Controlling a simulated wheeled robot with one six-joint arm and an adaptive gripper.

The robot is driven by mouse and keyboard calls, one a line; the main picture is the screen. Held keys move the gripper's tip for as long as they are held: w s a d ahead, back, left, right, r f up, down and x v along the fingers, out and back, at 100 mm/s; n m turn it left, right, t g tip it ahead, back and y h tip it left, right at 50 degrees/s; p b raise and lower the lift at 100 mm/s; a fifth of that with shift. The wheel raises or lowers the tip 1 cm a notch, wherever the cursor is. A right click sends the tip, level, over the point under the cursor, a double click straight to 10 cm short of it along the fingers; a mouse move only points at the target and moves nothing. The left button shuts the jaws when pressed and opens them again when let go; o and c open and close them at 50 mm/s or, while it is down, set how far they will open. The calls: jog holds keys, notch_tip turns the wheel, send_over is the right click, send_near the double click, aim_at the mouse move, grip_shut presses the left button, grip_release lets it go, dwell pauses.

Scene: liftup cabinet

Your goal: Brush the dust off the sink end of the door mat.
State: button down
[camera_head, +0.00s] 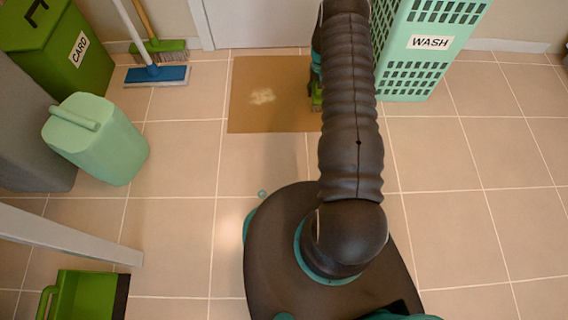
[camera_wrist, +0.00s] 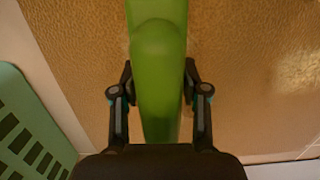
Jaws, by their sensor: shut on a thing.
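The brown door mat (camera_head: 275,75) lies flat on the tiles, its right part hidden by my arm. It also fills much of the wrist view (camera_wrist: 240,110). A pale dust patch (camera_head: 262,96) lies on the mat left of my arm, and a faint pale patch (camera_wrist: 300,70) shows at the right of the wrist view. My gripper (camera_wrist: 158,80) is shut on the green handle of a brush (camera_wrist: 158,45), over the mat. Part of this brush (camera_head: 316,97) shows beside my arm in the head view; whether it touches the mat is unclear. No sink is in view.
A mint WASH basket (camera_head: 425,70) stands right of the mat. A green CARD bin (camera_head: 60,45), a mint canister (camera_head: 100,140) and a green dustpan (camera_head: 85,293) are on the left.

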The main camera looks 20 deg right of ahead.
jog(key=shift+f+b, duration=0.3)
jog(key=shift+f, duration=0.4)
dwell(0.7)
jog(key=shift+s+a, duration=0.1)
jog(key=shift+s+a+r+p, duration=0.1)
jog(key=shift+s+a+p, duration=0.2)
jog(key=shift+s+a, duration=0.1)
jog(key=shift+b, duration=0.4)
jog(key=shift+w+d, duration=0.2)
jog(key=shift+w, duration=0.4)
jog(key=shift+w+d, duration=0.15)
jog(key=shift+w, duration=0.4)
jog(key=shift+d, duration=0.1)
